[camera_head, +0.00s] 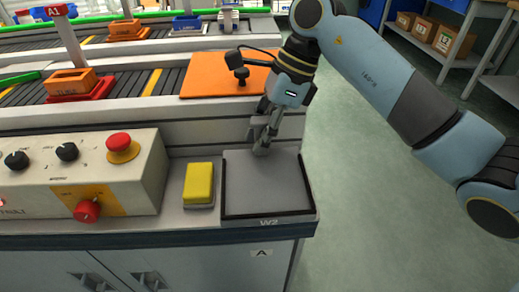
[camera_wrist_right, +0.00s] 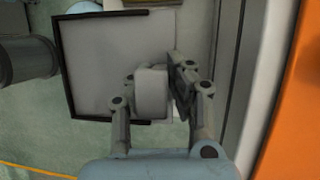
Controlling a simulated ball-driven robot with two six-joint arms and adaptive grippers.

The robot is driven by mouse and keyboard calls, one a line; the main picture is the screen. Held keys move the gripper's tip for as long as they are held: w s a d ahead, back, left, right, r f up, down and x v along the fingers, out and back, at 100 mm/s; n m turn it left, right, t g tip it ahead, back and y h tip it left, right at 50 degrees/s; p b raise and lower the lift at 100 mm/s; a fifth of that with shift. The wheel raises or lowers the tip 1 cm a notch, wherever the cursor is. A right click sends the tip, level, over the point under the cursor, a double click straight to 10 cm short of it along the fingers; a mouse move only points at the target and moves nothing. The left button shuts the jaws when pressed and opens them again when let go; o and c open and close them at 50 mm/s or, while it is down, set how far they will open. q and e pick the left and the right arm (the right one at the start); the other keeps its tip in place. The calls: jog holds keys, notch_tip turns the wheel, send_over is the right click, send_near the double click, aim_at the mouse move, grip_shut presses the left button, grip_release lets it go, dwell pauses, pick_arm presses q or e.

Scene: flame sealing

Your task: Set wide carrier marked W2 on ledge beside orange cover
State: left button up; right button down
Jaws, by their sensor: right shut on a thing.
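The wide carrier marked W2 (camera_head: 265,190) is a flat grey tray with a dark rim, at the front right corner of the console ledge in the head view. Its W2 label faces front. I cannot tell whether its underside touches the ledge. My right gripper (camera_head: 262,143) reaches down to its back edge and is shut on its light grip block. In the right wrist view the fingers (camera_wrist_right: 153,88) close around that block, and the tray (camera_wrist_right: 105,60) extends beyond them. The orange cover (camera_head: 212,82) with a black knob lies behind the carrier. My left gripper is not in view.
A yellow block (camera_head: 198,183) sits just left of the carrier. A control box (camera_head: 80,175) with red and black knobs stands further left. Conveyors with orange bins (camera_head: 72,82) run behind. Open green floor (camera_head: 390,220) lies to the right.

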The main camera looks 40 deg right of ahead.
jog(key=shift+w+d+f, duration=0.4)
jog(key=shift+w+f, duration=0.2)
jog(key=shift+w, duration=0.1)
notch_tip(320, 180, down, 3)
jog(key=shift+f, duration=0.1)
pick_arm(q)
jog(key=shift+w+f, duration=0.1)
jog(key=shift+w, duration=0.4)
pick_arm(e)
jog(key=shift+f, duration=0.25)
jog(key=c, duration=1.7)
grip_release()
jog(key=shift+f, duration=0.15)
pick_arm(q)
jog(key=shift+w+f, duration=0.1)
pick_arm(e)
jog(key=o, duration=0.4)
jog(key=shift+o, duration=0.2)
